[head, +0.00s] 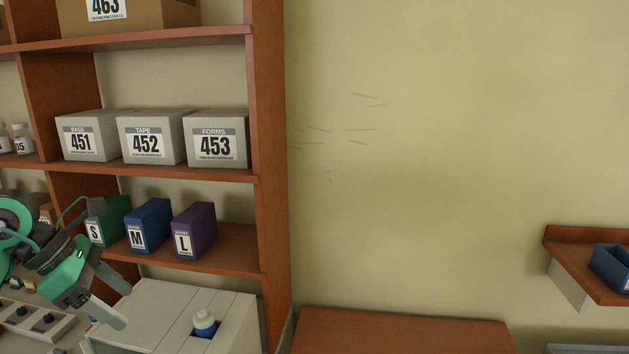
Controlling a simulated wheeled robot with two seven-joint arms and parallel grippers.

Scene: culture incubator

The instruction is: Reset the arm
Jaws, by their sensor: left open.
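My left gripper (118,300) is at the lower left of the head view, with its arm coming in from the left edge. Its two grey fingers are spread apart with nothing seen between them. It is in front of the shelf and appears just above the left part of a white box-like unit (160,300). Whether it touches the unit cannot be told. My right gripper is not in view.
A wooden shelf (270,200) holds boxes 451 (88,138), 452 (150,140) and 453 (216,140), with green S (112,220), blue M (148,226) and purple L (194,230) boxes below. A white-capped bottle (204,322) sits in the unit's opening. A wooden top (400,332) is clear.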

